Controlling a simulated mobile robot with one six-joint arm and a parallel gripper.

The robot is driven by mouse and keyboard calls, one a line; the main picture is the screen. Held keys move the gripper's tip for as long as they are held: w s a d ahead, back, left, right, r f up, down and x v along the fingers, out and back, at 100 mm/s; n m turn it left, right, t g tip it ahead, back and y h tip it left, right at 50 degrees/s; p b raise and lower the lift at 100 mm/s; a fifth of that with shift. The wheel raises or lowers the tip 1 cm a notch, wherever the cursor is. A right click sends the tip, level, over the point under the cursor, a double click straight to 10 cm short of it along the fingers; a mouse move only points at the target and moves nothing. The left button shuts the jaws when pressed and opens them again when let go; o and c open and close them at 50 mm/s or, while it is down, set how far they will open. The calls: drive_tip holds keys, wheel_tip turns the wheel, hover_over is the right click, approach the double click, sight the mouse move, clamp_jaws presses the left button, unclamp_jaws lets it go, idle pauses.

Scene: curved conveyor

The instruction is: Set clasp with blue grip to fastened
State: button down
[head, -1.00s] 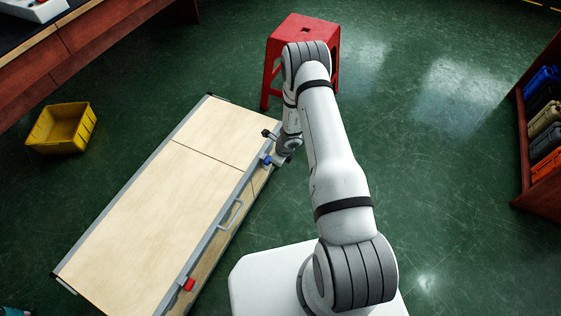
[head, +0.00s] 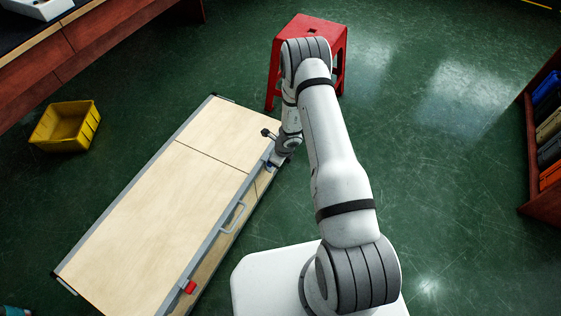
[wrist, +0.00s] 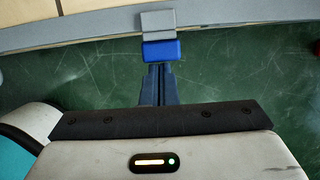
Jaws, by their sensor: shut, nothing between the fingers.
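The clasp with the blue grip (wrist: 161,50) is on the long side of a large wooden-topped case. Its grey plate (wrist: 158,22) lies against the case's metal edge in the wrist view. In the head view the blue grip (head: 270,168) is small and partly covered by my gripper (head: 277,160). In the wrist view my gripper (wrist: 160,72) is shut and empty, its fingertips right at the outer edge of the blue grip. I cannot tell whether they touch it. The exact angle of the clasp is unclear.
The case (head: 150,215) also carries a grey handle (head: 233,217) and a clasp with a red grip (head: 189,287). A red stool (head: 340,45) stands behind my arm. A yellow bin (head: 66,126) is at left, a shelf (head: 532,150) at right. Green floor between is open.

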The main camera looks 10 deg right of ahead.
drive_tip(key=shift+w+a+r, duration=0.45)
drive_tip(key=shift+w+a, duration=0.15)
drive_tip(key=shift+w, duration=0.1)
drive_tip(key=s+d+f+b, duration=0.1)
drive_tip(key=s+d+b, duration=0.2)
drive_tip(key=d, duration=0.1)
wheel_tip(320, 180, up, 10)
drive_tip(key=w+a+p, duration=0.1)
drive_tip(key=a+p, duration=0.1)
drive_tip(key=p, duration=0.4)
drive_tip(key=shift+w+a+f, duration=0.2)
drive_tip(key=shift+a, duration=0.05)
